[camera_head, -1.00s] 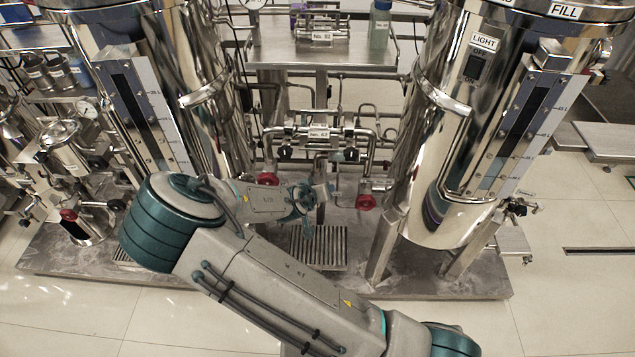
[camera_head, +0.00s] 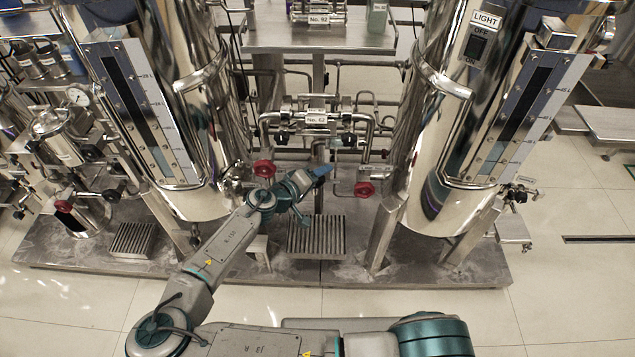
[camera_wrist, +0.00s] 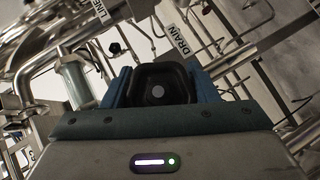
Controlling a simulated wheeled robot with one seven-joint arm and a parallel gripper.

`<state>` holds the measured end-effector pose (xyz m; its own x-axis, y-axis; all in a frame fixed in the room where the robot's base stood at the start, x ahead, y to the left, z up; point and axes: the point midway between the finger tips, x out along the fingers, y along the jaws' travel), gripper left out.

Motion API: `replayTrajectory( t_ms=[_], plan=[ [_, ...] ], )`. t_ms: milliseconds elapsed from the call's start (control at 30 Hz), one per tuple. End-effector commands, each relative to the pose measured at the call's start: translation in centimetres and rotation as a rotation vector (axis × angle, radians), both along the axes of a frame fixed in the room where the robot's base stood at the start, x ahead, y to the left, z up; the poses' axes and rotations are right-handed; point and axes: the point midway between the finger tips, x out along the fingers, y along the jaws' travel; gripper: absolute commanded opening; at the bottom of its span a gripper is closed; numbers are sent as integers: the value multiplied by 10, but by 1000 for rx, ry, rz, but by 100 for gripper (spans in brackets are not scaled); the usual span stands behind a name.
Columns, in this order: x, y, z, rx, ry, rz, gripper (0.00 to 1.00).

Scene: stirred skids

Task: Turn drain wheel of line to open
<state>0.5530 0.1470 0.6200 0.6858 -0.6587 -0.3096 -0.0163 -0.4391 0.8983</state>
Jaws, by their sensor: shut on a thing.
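My gripper is shut on this wheel. In the head view my gripper (camera_head: 318,174) is low between the two steel tanks, below the pipework labelled No. 62 (camera_head: 316,119). The wheel cannot be made out there. A label reading LINE (camera_wrist: 100,12) shows at the top of the wrist view.
Red wheels stand left (camera_head: 263,168) and right (camera_head: 364,189) of my gripper. Steel tanks flank it on the left (camera_head: 190,110) and right (camera_head: 440,130). A floor grate (camera_head: 316,236) lies below. Pipes crowd the space behind; open floor lies in front of the skid.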

Motion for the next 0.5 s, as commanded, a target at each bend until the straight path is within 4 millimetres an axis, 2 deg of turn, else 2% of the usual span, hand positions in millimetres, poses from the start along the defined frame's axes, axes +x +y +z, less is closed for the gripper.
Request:
replayTrajectory(
  t_ms=[200,500],
  plan=[
    [0,0,-2,-133,4,3,31],
    [0,0,1,-223,9,2,31]
  ],
)
